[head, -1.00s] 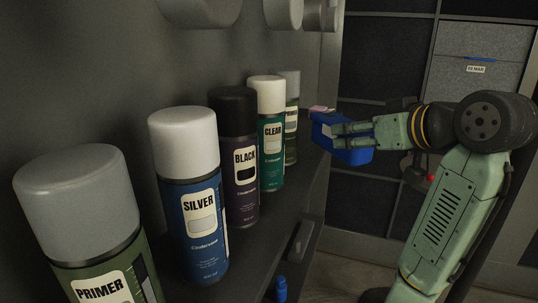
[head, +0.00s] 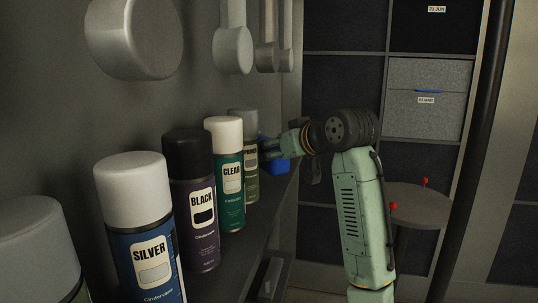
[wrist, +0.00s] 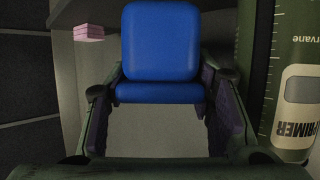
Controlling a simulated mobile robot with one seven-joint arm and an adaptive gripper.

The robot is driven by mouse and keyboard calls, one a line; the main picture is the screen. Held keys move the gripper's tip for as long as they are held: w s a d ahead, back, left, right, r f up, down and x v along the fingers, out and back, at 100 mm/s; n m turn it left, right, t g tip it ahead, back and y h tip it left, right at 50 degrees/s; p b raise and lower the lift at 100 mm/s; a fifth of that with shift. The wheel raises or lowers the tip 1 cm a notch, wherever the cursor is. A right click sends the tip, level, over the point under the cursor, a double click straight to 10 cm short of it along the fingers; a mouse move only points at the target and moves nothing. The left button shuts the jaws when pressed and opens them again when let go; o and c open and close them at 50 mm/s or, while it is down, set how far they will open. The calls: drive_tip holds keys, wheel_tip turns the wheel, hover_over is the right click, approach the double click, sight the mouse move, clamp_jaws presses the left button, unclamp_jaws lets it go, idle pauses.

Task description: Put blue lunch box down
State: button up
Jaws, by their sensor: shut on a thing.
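The blue lunch box (head: 281,167) is partly hidden behind the cans and my gripper in the head view, at the far end of the shelf (head: 240,262). In the wrist view the lunch box (wrist: 160,42) fills the top middle, between the two fingers. My gripper (wrist: 160,82) is shut on it; it also shows in the head view (head: 274,149). I cannot tell whether the box touches the shelf.
Spray cans line the shelf: silver (head: 139,225), black (head: 195,200), clear (head: 228,178) and primer (head: 251,170). The primer can (wrist: 300,100) stands close to my right finger. A pink block (wrist: 88,33) is at left. A round table (head: 412,207) stands at right.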

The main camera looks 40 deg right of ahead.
drive_tip(key=shift+w+d+r, duration=0.1)
drive_tip(key=shift+w+r, duration=0.05)
drive_tip(key=shift+w, duration=0.85)
drive_tip(key=f, duration=0.1)
drive_tip(key=w+f+p, duration=0.1)
drive_tip(key=shift+d+f+p, duration=0.1)
drive_tip(key=shift+f+p, duration=0.2)
drive_tip(key=shift+f, duration=0.5)
drive_tip(key=shift+f, duration=0.2)
drive_tip(key=o, duration=1.3)
drive_tip(key=shift+c, duration=0.2)
